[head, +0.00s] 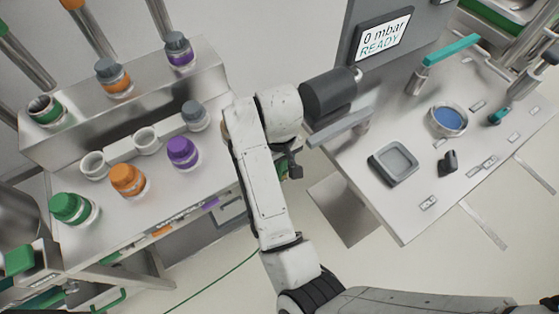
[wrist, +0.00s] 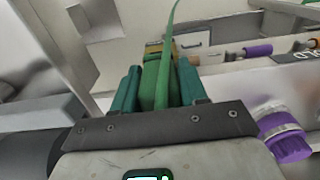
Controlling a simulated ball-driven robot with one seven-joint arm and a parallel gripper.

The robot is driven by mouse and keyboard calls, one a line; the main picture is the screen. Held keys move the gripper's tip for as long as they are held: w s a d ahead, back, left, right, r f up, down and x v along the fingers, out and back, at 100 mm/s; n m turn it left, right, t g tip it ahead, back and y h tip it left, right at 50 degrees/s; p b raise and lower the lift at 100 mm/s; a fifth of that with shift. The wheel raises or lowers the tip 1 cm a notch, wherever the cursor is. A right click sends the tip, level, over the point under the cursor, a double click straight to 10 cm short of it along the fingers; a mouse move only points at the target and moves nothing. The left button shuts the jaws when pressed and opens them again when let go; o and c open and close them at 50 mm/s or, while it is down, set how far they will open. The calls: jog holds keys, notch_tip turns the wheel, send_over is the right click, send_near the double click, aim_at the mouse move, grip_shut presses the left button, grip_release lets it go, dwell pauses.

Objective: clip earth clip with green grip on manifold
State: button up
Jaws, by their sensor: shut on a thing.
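In the wrist view my gripper (wrist: 158,80) is shut on the earth clip's green grip (wrist: 154,84), which sits between its two teal fingers. The clip's brass-coloured jaws (wrist: 158,47) show past the fingertips. A green cable (wrist: 172,30) runs up from the clip. Beyond the jaws is a pale rail with a purple part (wrist: 258,50) and an orange part (wrist: 315,43); I cannot tell whether this is the manifold or whether the jaws touch it. In the head view my arm hides most of the gripper, beside the left bench's edge.
A stepped steel bench (head: 115,205) at left carries several bottles with coloured caps, including a purple one (head: 183,152). Another steel table (head: 405,215) at right holds a grey tray (head: 393,163) and a blue-filled dish (head: 448,121). Open floor lies between them, with a green cable (head: 222,279).

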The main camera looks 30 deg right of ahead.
jog(key=shift+f, duration=1.05)
dwell(1.0)
jog(key=o, duration=1.3)
jog(key=shift+o, duration=0.2)
jog(key=shift+r, duration=0.1)
notch_tip(320, 180, up, 9)
jog(key=p, duration=0.3)
jog(key=shift+r, duration=0.2)
jog(key=shift+r+p, duration=0.45)
jog(key=shift+r, duration=0.15)
